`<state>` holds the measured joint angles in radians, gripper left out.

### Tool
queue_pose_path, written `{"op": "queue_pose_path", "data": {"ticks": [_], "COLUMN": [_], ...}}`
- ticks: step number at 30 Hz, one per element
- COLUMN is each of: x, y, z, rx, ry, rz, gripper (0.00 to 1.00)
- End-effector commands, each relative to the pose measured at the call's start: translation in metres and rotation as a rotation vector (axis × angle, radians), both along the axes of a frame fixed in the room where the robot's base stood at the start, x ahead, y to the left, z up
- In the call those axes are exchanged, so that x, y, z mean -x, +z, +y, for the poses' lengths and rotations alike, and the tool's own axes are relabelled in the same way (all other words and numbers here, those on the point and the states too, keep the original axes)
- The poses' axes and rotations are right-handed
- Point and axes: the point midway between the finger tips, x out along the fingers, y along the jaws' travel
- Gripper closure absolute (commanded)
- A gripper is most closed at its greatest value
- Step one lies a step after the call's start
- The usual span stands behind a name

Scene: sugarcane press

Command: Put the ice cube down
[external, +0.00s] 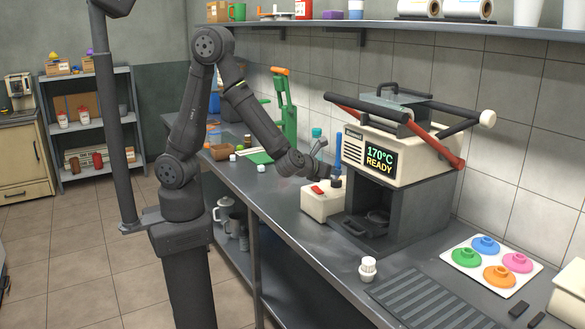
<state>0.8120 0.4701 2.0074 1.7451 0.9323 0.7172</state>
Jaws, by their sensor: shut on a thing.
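My gripper (322,171) is at the end of my arm, low over the counter, just behind the white box with a red switch (322,201). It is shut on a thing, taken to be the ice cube. The jaws and the cube are too small and too hidden by my wrist to make out. A small pale block (261,168) lies on the counter left of my wrist; I cannot tell if it is ice. Another small white thing (232,157) sits farther back.
The heat press (395,150), reading 170°C READY, stands right of my gripper. A blue upright thing (337,178) is close beside it. A white tray of coloured lids (465,267) and a white bottle (368,270) are in front.

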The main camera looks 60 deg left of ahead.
Motion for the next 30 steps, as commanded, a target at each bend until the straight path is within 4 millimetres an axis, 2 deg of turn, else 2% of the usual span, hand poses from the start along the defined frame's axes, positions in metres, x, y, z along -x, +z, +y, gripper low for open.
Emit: {"op": "queue_pose_path", "data": {"ticks": [1, 3, 12, 18, 24, 30], "x": [-0.009, -0.022, -0.075, -0.099, -0.113, -0.095], "y": [-0.001, -0.003, -0.014, -0.022, -0.029, -0.032], "z": [0.016, 0.033, 0.101, 0.142, 0.180, 0.246], "rx": [-0.001, -0.001, -0.001, -0.001, -0.001, -0.001], "ry": [0.017, 0.027, 0.061, 0.077, 0.105, 0.335], "rz": [0.000, 0.000, 0.001, 0.001, 0.001, 0.000], "gripper": [0.95, 0.95, 0.95, 0.95, 0.95, 0.95]}}
